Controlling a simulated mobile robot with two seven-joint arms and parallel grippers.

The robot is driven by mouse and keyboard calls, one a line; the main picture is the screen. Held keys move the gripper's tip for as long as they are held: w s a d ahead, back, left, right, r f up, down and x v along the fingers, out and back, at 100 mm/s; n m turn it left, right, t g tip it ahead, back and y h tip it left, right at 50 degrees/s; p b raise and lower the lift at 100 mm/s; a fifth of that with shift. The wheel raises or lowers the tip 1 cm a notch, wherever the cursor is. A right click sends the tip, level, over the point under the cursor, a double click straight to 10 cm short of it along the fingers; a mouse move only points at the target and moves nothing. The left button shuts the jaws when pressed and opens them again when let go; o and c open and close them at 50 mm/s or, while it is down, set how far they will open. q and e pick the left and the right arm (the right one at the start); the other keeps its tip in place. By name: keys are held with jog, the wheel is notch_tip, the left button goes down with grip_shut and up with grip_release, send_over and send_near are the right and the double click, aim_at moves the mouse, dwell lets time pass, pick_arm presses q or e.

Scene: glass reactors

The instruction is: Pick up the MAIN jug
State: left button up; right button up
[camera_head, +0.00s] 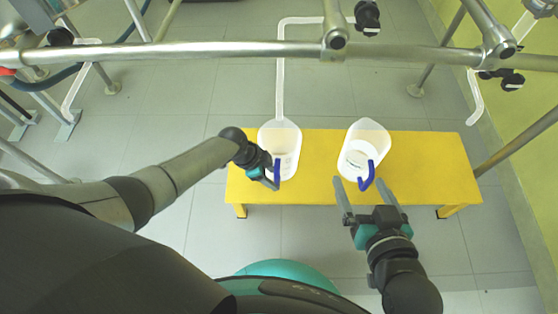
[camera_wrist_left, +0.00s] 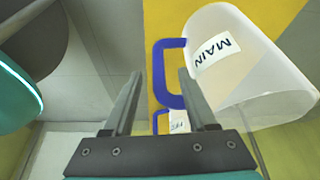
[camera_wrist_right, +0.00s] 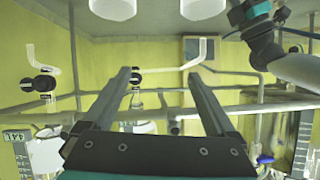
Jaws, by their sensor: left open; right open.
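The MAIN jug (camera_wrist_left: 255,70) is a translucent white jug with a blue handle (camera_wrist_left: 158,70) and a label reading MAIN. In the head view I take it to be the left jug (camera_head: 281,137) on the yellow bench. My left gripper (camera_wrist_left: 160,74) is open at its handle. The handle's upright bar shows between the fingertips, with no grip on it. A second jug (camera_head: 370,134) with a blue handle stands on the bench to the right; its label is hard to read in the left wrist view. My right gripper (camera_head: 365,184) is open and empty near that jug's handle.
The yellow bench (camera_head: 430,170) has bare room at its right end. A metal rail (camera_head: 200,50) crosses above it. A bent white pipe (camera_head: 280,75) ends just above the left jug. A green wall (camera_head: 530,130) stands at the right.

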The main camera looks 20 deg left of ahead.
pick_arm(q)
jog(key=shift+b+x, duration=0.95)
jog(key=shift+x, duration=0.5)
pick_arm(e)
jog(key=shift+s+a+r+m+t+y, duration=0.15)
jog(key=shift+s+a+r+t+y, duration=0.2)
jog(key=shift+a+r+t, duration=0.45)
jog(key=shift+s+a+r+m+t+y, duration=0.15)
jog(key=shift+a+r+t+y, duration=0.3)
jog(key=shift+t, duration=0.65)
jog(key=shift+f, duration=0.1)
pick_arm(q)
grip_shut()
